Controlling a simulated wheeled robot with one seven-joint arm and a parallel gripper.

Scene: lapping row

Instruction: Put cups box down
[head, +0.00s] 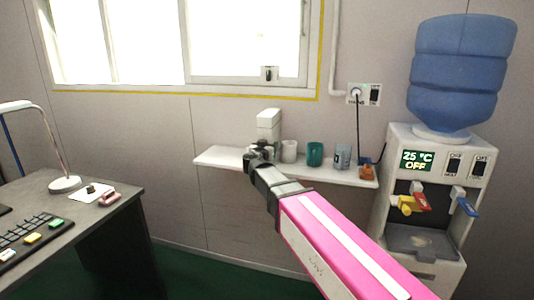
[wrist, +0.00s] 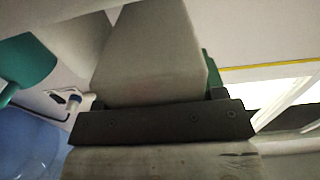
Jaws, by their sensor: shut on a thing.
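The cups box (head: 268,122) is a tall pale box above the left part of the wall shelf, upright in the head view. My gripper (head: 260,150) is at its lower end and shut on it. In the wrist view the cups box (wrist: 150,55) is a large grey-beige block rising from the dark gripper bar. Its lower end is hidden behind my gripper in the head view, so I cannot tell whether it touches the shelf.
The white shelf (head: 220,157) holds a white cup (head: 289,151), a teal mug (head: 315,154), a grey patterned cup (head: 342,157) and an orange item (head: 367,173). A water dispenser (head: 440,185) stands right. A desk (head: 110,205) is left. The shelf's left end is bare.

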